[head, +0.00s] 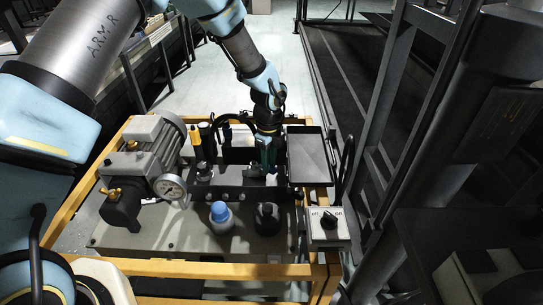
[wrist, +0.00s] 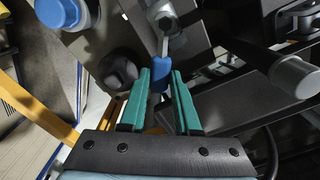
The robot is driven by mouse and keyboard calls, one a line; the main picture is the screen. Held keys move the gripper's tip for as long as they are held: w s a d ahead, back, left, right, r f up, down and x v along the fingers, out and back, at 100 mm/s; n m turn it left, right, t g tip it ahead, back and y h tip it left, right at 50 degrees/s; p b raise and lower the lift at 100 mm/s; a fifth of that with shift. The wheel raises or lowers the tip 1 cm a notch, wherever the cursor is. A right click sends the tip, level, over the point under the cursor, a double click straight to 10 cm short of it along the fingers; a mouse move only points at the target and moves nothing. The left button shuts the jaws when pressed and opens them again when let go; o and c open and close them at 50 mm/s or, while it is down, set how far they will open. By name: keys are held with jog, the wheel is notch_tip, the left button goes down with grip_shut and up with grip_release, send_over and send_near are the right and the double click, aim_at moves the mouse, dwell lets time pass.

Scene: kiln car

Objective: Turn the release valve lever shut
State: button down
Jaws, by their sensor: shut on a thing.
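The release valve lever has a blue grip (wrist: 161,76) on a thin metal stem, seen in the wrist view. The stem runs up to a round pivot on a dark grey valve block (wrist: 190,20). My gripper (wrist: 161,80) has teal fingers on either side of the blue grip and is shut on it. In the head view my gripper (head: 266,162) points down at the middle of the pump unit. There the fingers and arm hide the lever's grip.
A grey motor (head: 150,145) and a pressure gauge (head: 171,187) stand left of my gripper. A blue-capped fitting (head: 220,213) and a black one (head: 267,217) are in front. A dark tray (head: 309,158) and a switch box (head: 329,230) are at right. A yellow frame (head: 200,269) surrounds the unit.

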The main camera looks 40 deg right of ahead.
aim_at(261, 167)
jog(key=m, duration=0.1)
jog(key=a+m+p, duration=0.1)
jog(key=m, duration=0.1)
jog(key=shift+s+a+r+p, duration=0.1)
jog(key=shift+a+r+p, duration=0.05)
jog(key=shift+a+p, duration=0.15)
jog(key=a+m+p, duration=0.1)
jog(key=m, duration=0.1)
jog(key=shift+a+m+p, duration=0.2)
jog(key=shift+m+p, duration=0.1)
jog(key=shift+p, duration=0.05)
jog(key=m+p, duration=0.1)
jog(key=a+m+p, duration=0.1)
jog(key=m, duration=0.1)
jog(key=shift+w+a, duration=0.25)
jog(key=shift+w, duration=0.15)
jog(key=shift+w+a+m+p, duration=0.25)
jog(key=shift+m+p, duration=0.15)
jog(key=shift+m, duration=0.25)
jog(key=shift+w+a+m+p, duration=0.1)
jog(key=shift+a+m+p, duration=0.1)
jog(key=shift+m+p, duration=0.35)
jog(key=c, duration=0.6)
grip_release()
